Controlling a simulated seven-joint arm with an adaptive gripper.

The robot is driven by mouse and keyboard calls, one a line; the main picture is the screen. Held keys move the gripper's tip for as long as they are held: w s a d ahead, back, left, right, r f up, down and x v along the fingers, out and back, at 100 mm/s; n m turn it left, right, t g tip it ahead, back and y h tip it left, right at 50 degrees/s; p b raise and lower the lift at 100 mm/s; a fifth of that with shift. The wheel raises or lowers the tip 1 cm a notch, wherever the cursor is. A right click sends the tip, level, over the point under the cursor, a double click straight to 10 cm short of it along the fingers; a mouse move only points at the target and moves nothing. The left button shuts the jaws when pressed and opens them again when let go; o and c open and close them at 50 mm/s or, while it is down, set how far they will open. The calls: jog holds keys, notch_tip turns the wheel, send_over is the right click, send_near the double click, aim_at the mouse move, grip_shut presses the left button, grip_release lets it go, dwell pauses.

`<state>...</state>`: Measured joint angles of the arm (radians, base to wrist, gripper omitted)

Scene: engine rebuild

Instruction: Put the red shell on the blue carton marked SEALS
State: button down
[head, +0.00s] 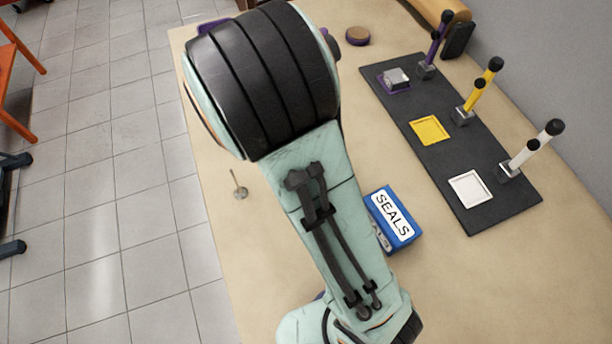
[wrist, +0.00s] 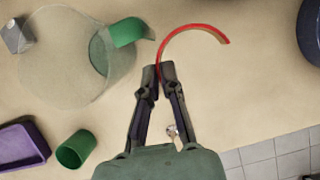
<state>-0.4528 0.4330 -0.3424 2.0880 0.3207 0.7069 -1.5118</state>
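The red shell (wrist: 204,28) is a thin red arc in the wrist view, its curve opening downward. Its left end runs down between the fingertips of my gripper (wrist: 158,70), which look closed on that end. The shell appears above the tan table; its height is hard to tell. The blue carton marked SEALS (head: 403,226) lies on the table in the head view, right of my arm, label up, partly covered by the arm. My gripper and the red shell are hidden behind my arm in the head view. The carton does not show in the wrist view.
A clear round vessel (wrist: 62,75) stands left of the shell, with green pieces (wrist: 128,32) at it. A green shell (wrist: 76,150) and purple tray (wrist: 20,148) are lower left. A black board (head: 440,150) with upright levers lies beyond the carton. A small valve (head: 239,190) lies left.

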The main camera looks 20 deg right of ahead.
jog(key=s+a+f+n, duration=0.1)
jog(key=s+a+n, duration=0.1)
jog(key=s+a, duration=0.15)
jog(key=shift+t, duration=0.4)
jog(key=w+f, duration=0.3)
jog(key=w, duration=0.1)
jog(key=w+f, duration=0.3)
jog(key=w, duration=0.2)
jog(key=w+f, duration=0.3)
jog(key=w, duration=0.2)
jog(key=shift+a+f, duration=0.2)
jog(key=shift+a, duration=0.15)
jog(key=shift+w+f, duration=0.15)
jog(key=shift+f, duration=0.75)
jog(key=shift+w+f, duration=0.1)
jog(key=shift+f, duration=0.8)
jog(key=c, duration=1.2)
grip_release()
jog(key=shift+f, duration=0.1)
jog(key=shift+c, duration=0.2)
